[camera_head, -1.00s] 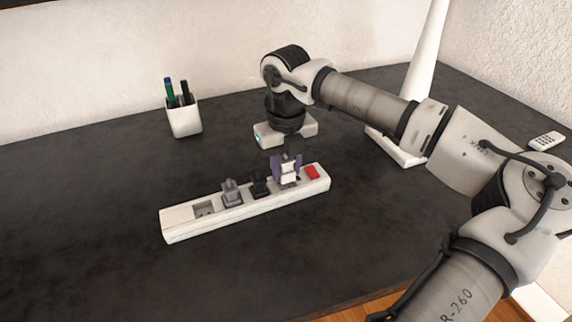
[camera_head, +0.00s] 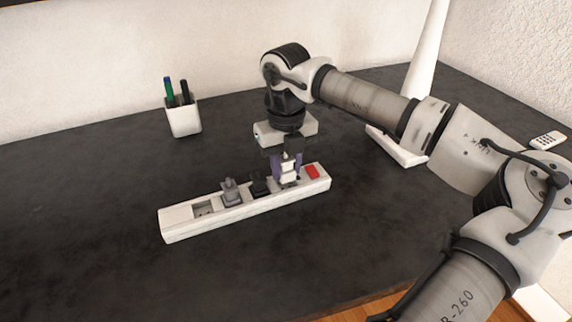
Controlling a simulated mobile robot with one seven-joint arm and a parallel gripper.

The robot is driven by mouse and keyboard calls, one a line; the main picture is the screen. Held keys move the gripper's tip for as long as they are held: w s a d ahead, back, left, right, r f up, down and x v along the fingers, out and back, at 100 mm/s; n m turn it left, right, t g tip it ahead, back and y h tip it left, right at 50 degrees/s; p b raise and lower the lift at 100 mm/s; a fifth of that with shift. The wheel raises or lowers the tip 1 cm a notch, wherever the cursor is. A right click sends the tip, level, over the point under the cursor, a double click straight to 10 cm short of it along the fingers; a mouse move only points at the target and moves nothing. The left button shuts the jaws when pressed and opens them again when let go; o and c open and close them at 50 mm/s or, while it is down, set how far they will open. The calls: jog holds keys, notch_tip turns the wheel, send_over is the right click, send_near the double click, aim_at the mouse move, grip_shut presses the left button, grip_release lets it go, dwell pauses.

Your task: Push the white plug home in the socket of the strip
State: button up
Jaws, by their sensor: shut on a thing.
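The white power strip (camera_head: 180,223) lies at a slant on the dark table, with a red switch (camera_head: 312,171) at its right end. My gripper (camera_head: 287,176) points straight down over the strip, just left of the red switch. It is shut on the white plug (camera_head: 289,171), which is upright at the rightmost socket. The plug's lower end and the socket under it are hidden, so I cannot tell how deep it sits. A grey plug (camera_head: 231,192) and a black plug (camera_head: 259,185) stand in the strip to the left. The leftmost socket (camera_head: 204,209) is empty.
A white pen cup (camera_head: 185,118) with several pens stands at the back left. A white stand-like object (camera_head: 398,150) is behind my forearm, and a white remote (camera_head: 546,140) lies at the far right. The table in front of the strip is clear.

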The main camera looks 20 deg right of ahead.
jog(key=shift+f+b, duration=0.9)
jog(key=shift+f, duration=0.05)
jog(key=o, duration=1)
jog(key=shift+r, duration=0.1)
notch_tip(320, 180, up, 14)
jog(key=shift+f, duration=0.1)
jog(key=shift+s+f, duration=0.1)
